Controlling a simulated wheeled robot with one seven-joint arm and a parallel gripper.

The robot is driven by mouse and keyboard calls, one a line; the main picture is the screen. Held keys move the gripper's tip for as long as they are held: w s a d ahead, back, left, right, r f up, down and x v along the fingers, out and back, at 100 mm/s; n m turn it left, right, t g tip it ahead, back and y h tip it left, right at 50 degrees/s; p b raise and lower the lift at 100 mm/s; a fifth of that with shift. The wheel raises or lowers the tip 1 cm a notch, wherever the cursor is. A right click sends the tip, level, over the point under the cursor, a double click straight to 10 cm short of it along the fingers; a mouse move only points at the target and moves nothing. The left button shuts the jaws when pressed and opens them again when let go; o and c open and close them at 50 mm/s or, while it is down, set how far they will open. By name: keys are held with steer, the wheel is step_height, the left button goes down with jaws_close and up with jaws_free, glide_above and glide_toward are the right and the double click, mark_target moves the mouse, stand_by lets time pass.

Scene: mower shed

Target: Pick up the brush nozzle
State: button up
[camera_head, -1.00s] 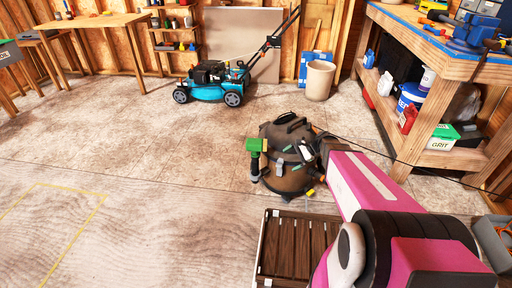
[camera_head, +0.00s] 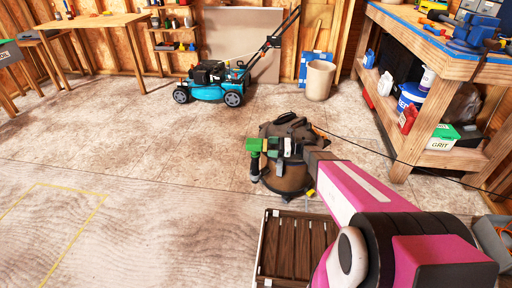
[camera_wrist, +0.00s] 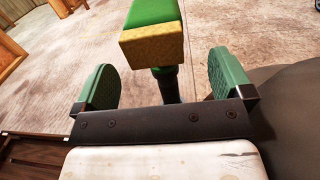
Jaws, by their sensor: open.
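The brush nozzle (camera_wrist: 152,42) has a green body with a yellow bristle block and sits on a dark upright tube. In the head view the brush nozzle (camera_head: 253,145) is at the left side of a dark round vacuum (camera_head: 287,182). My gripper (camera_wrist: 163,66) is open, with one green-padded finger on each side of the nozzle's line in the wrist view. The nozzle appears just beyond the fingertips, with gaps on both sides. In the head view my gripper (camera_head: 274,147) is over the vacuum, just right of the nozzle.
A slatted wooden crate (camera_head: 263,248) stands in front of the vacuum. A workbench (camera_head: 412,140) with shelves is at right. A blue mower (camera_head: 208,88) and a bin (camera_head: 319,80) are behind. The floor at left is clear.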

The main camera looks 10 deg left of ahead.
mark_target(260, 146)
steer(key=shift+s+a+r, duration=0.1)
steer(key=shift+s+a, duration=0.15)
steer(key=shift+a, duration=1.3)
steer(key=shift+s+a, duration=0.2)
steer(key=shift+a, duration=1.3)
steer(key=shift+c, duration=0.3)
steer(key=c, duration=1)
